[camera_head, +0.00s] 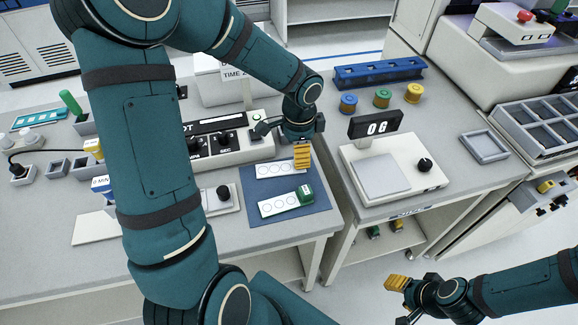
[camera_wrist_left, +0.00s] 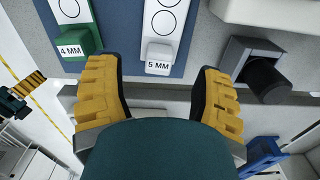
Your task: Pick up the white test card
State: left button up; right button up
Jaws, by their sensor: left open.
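A white card with printed circles (camera_head: 275,169) lies on a blue mat (camera_head: 245,190). In the left wrist view, its white end block (camera_wrist_left: 158,58) reads "5 MM". A second card (camera_head: 278,205) beside it on the mat has a green end block (camera_head: 305,194), which reads "4 MM" in the left wrist view (camera_wrist_left: 72,48). My left gripper (camera_head: 302,157) is open at the white block's end of the first card and hides that end in the head view. In the left wrist view, the block lies between the yellow fingers, near their tips. My right gripper (camera_head: 397,284) hangs low at the right, away from the cards.
A control box with knobs (camera_head: 225,145) stands behind the mat. A scale with a black display (camera_head: 376,126) stands on the bench to the right, across a gap. A blue rack (camera_head: 380,72) and several coloured spools (camera_head: 382,98) stand behind it. A grey tray (camera_head: 485,147) lies farther right.

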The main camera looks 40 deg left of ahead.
pick_arm(q)
notch_tip(320, 180, down, 4)
jog(key=shift+w+d+f+b, duration=0.1)
jog(key=shift+f+b, duration=0.15)
jog(key=shift+b, duration=0.45)
jog(key=shift+r, duration=0.1)
grip_shut()
notch_tip(320, 180, up, 10)
jog(key=p, duration=0.3)
